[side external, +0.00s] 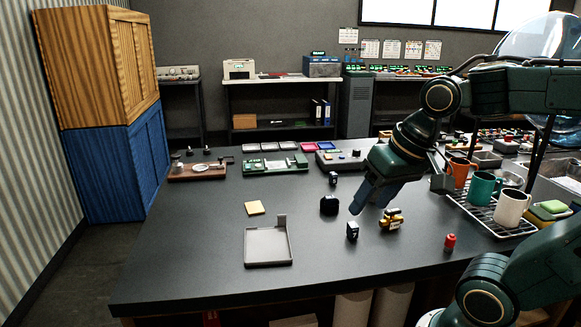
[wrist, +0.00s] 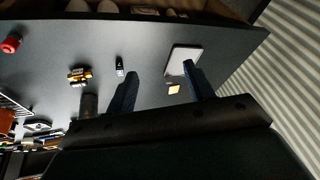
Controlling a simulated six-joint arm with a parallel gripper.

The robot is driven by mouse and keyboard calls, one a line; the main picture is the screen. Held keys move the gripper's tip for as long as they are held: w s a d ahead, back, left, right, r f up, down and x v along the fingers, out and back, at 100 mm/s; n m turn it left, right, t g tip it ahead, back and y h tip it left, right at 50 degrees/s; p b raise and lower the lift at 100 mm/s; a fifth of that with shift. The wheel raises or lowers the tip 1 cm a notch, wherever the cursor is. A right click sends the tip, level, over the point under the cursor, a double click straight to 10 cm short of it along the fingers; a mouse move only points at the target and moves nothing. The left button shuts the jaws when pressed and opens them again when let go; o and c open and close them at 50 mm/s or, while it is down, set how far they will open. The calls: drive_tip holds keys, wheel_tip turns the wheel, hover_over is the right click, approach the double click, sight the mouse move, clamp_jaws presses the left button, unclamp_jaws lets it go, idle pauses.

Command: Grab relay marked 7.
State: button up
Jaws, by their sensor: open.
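A small black relay (side external: 352,231) with a white mark stands upright on the dark table; I cannot read the mark for certain. It also shows in the wrist view (wrist: 119,68), left of my left-hand finger. A second small black block (side external: 333,178) with a pale mark stands farther back. A rounder black piece (side external: 329,205) sits between them. My gripper (side external: 366,203) is open, its blue fingers pointing down above the table behind the front relay. In the wrist view, my gripper (wrist: 161,68) has nothing between its fingers.
A yellow-and-black part (side external: 391,219) is right of the front relay. A red-topped piece (side external: 450,241) stands farther right. A grey tray (side external: 268,259) and yellow notes (side external: 254,208) lie left. Mugs on a wire rack (side external: 482,212) stand right. The table's front is mostly clear.

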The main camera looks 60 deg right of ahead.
drive_tip(key=w+d+m+g, duration=0.1)
drive_tip(key=w+d+m, duration=0.35)
drive_tip(key=m, duration=0.25)
drive_tip(key=m+y, duration=0.3)
drive_tip(key=m, duration=1.2)
approach(353, 224)
wheel_tip(353, 224, up, 3)
drive_tip(key=d, duration=0.1)
drive_tip(key=shift+s+r+g, duration=0.2)
drive_tip(key=shift+s+g, duration=0.1)
drive_tip(key=shift+s, duration=0.1)
drive_tip(key=shift+f, duration=0.1)
drive_tip(key=x, duration=0.8)
drive_tip(key=shift+a, duration=0.15)
drive_tip(key=shift+f, duration=0.15)
drive_tip(key=shift+w, duration=0.1)
drive_tip(key=shift+x, duration=2.55)
